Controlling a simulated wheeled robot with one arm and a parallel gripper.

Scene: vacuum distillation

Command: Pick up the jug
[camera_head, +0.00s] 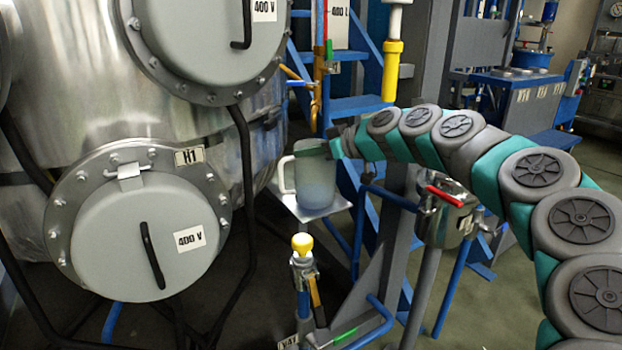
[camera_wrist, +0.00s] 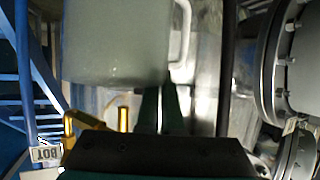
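The jug (camera_head: 316,185) is a pale, translucent cup with a handle on its left side. It stands upright on a small white shelf (camera_head: 338,206) beside the big steel vessel. My gripper (camera_head: 312,148) is at the jug's top, at the rim on the right. In the wrist view the jug (camera_wrist: 118,40) fills the upper left, its handle to the right. There the dark green fingers (camera_wrist: 160,105) reach up to the jug's near edge with a narrow gap between them. Their tips are unclear, so I cannot tell whether they grip the jug wall.
The steel vessel (camera_head: 215,140) with bolted round covers is close on the left. Blue stairs (camera_head: 350,75) rise behind. A metal pot-shaped fitting with a red lever (camera_head: 445,215) stands to the right, under my arm.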

